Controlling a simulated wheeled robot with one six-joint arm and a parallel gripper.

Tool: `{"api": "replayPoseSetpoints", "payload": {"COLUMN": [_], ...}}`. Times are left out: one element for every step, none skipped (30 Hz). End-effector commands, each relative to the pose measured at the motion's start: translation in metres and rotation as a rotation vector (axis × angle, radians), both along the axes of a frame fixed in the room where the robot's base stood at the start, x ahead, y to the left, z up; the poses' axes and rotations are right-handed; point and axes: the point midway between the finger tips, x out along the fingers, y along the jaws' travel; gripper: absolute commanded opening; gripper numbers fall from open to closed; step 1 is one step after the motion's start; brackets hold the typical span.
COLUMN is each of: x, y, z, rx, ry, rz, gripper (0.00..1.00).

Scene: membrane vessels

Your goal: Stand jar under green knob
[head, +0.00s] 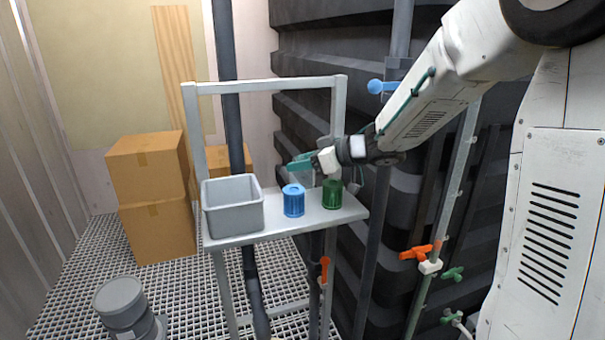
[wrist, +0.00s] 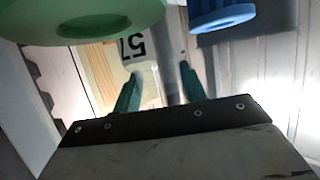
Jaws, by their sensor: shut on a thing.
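My gripper (head: 301,163), with teal fingers, is above the shelf, over the gap between a blue canister (head: 293,200) and a green canister (head: 332,194). Its fingers also show in the wrist view (wrist: 158,85), shut on a pale, seemingly see-through thing, probably the jar (wrist: 149,82); its outline is hard to make out. A label reading 57 (wrist: 132,47) shows upside down beyond the fingertips; I cannot tell whether it is on the jar. Two green knobs, an upper one (head: 453,274) and a lower one (head: 452,316), are at the lower right of the head view.
A grey open bin (head: 233,211) stands on the left of the shelf (head: 318,217). A blue knob (head: 376,86) and orange handles (head: 415,253) (head: 324,268) are on the pipes. Cardboard boxes (head: 151,170) and a grey drum (head: 122,300) stand on the grating.

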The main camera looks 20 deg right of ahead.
Motion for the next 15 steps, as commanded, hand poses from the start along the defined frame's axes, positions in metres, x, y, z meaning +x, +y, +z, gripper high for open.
{"api": "replayPoseSetpoints", "payload": {"x": [0.000, 0.000, 0.000, 0.000, 0.000, 0.000, 0.000, 0.000, 0.000, 0.000, 0.000, 0.000, 0.000, 0.000, 0.000], "y": [0.000, 0.000, 0.000, 0.000, 0.000, 0.000, 0.000, 0.000, 0.000, 0.000, 0.000, -0.001, -0.001, 0.000, 0.000], "z": [-0.010, -0.015, -0.021, -0.024, -0.027, -0.029, -0.030, -0.031, -0.031, -0.031, -0.030, -0.030, -0.030, -0.030, -0.031], "rx": [0.001, 0.001, 0.002, 0.001, 0.001, 0.001, 0.000, 0.001, 0.000, 0.000, 0.000, 0.000, 0.000, 0.000, 0.000], "ry": [0.006, 0.006, 0.005, 0.004, 0.004, 0.002, 0.001, 0.001, 0.000, 0.000, 0.000, 0.000, 0.000, 0.000, 0.000], "rz": [-0.001, -0.001, -0.001, 0.000, 0.000, -0.001, 0.000, 0.000, -0.001, -0.001, -0.001, -0.001, -0.001, 0.000, 0.000], "gripper": [0.19, 0.19, 0.19, 0.19, 0.19, 0.19, 0.19, 0.19, 0.19, 0.19, 0.19, 0.19, 0.19, 0.19, 0.19]}}
